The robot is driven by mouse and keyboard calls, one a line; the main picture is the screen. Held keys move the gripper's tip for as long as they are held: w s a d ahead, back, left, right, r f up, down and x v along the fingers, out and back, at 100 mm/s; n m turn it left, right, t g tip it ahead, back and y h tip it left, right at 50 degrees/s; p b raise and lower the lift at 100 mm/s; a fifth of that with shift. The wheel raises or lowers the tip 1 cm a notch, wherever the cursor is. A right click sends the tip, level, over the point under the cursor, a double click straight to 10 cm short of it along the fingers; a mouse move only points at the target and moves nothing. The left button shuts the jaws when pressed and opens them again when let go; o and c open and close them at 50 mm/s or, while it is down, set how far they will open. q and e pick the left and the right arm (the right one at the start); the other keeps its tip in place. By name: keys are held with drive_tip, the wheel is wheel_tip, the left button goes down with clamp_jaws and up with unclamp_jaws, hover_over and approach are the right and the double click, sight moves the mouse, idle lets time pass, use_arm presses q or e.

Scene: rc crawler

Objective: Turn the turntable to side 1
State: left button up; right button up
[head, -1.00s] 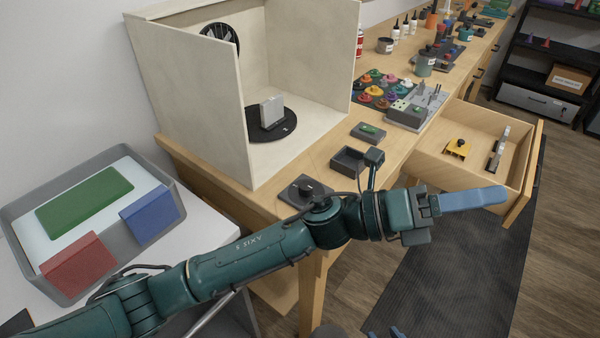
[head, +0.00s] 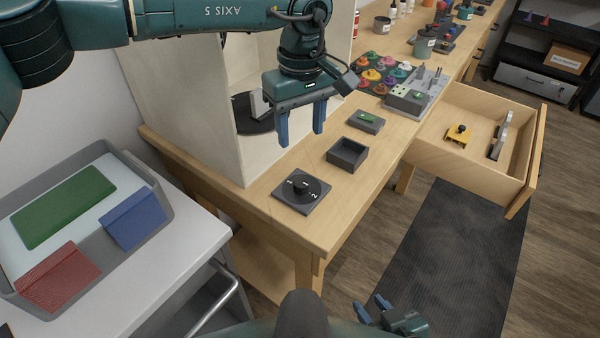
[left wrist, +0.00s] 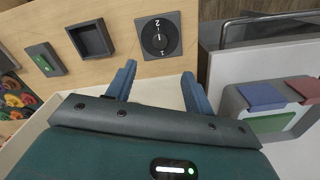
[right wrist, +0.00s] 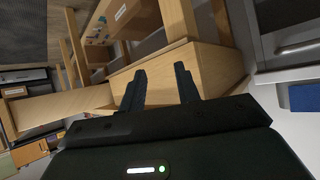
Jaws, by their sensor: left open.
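The black turntable (head: 250,122) lies inside the pale wooden booth, with a light grey block (head: 259,103) on it. My left arm and gripper hide much of it. A black dial (head: 302,192) with a central knob and white marks, including a 2, sits on the bench's front corner. The dial also shows in the left wrist view (left wrist: 159,36); I cannot tell which mark the knob points to. My left gripper (head: 301,138) is open and empty, pointing down above the bench behind the dial. My right gripper (head: 372,305) is open and empty, low in front of the bench.
An empty dark tray (head: 347,155) and a box with a green button (head: 366,121) are beside the dial. An open drawer (head: 475,120) juts out at right. A grey bin (head: 150,235) with coloured panels stands left on a white table.

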sight(302, 181)
use_arm(q)
wheel_tip(302, 181, down, 12)
drive_tip(key=shift+s+d+r+p, duration=0.1)
drive_tip(key=shift+r+p, duration=0.05)
drive_tip(key=shift+p, duration=0.85)
drive_tip(key=shift+f, duration=0.4)
use_arm(e)
drive_tip(key=shift+d+r, duration=0.2)
drive_tip(key=shift+d, duration=0.35)
use_arm(q)
drive_tip(key=c, duration=0.8)
drive_tip(key=shift+c, duration=0.8)
use_arm(e)
drive_tip(key=shift+s+a+f, duration=0.15)
drive_tip(key=shift+s+f, duration=0.05)
drive_tip(key=shift+s, duration=0.2)
drive_tip(key=shift+f, duration=0.1)
